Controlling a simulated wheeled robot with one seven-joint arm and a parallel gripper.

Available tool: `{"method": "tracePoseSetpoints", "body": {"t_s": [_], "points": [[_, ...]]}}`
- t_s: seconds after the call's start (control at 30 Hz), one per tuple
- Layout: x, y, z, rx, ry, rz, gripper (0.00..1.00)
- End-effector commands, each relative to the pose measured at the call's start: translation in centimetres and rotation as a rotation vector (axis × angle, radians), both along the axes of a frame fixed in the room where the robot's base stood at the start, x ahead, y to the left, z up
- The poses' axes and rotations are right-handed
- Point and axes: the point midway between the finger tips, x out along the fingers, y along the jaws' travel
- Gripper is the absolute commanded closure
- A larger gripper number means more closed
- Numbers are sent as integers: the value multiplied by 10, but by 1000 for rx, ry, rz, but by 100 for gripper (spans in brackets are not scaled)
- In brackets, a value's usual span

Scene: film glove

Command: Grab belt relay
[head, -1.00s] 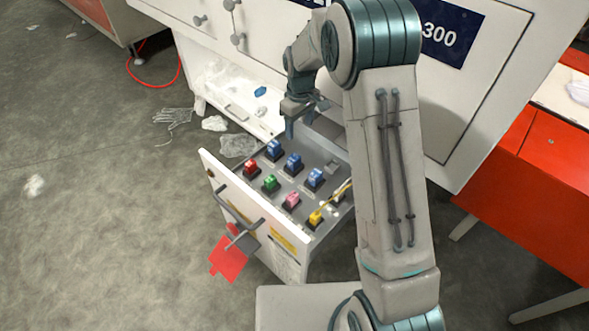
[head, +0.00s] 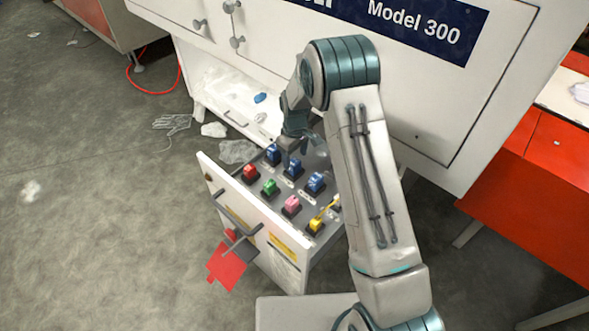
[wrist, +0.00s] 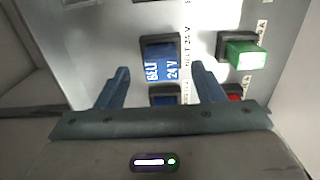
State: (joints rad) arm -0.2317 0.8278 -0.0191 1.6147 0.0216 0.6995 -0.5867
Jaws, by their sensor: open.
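The belt relay (wrist: 161,62) is a blue block lettered "BELT 24 V" in a black socket, left of a green relay (wrist: 244,55) in the wrist view. In the head view it appears to be the middle blue relay (head: 293,168) in the open drawer. My gripper (wrist: 160,67) is open, with blue fingers pointing toward the panel. In the wrist view the fingertips lie on either side of the belt relay. I cannot tell how far above it they are. In the head view my gripper (head: 289,158) is over the back rows of relays, partly hiding them.
Other blue (head: 316,182), red (head: 250,171), green (head: 269,187), pink (head: 291,206) and yellow (head: 316,225) relays stand close by. A white cabinet (head: 400,95) stands behind.

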Motion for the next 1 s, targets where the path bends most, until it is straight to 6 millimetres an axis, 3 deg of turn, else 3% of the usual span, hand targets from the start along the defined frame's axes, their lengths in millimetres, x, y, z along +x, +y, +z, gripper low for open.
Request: {"method": "tracePoseSetpoints", "body": {"t_s": [0.2, 0.47, 0.63, 1.0], "points": [[1, 4, -35, -1, 2, 0, 38], [2, 4, -37, 1, -1, 0, 38], [1, 4, -37, 0, 0, 0, 85], [2, 4, -34, 1, -1, 0, 88]]}}
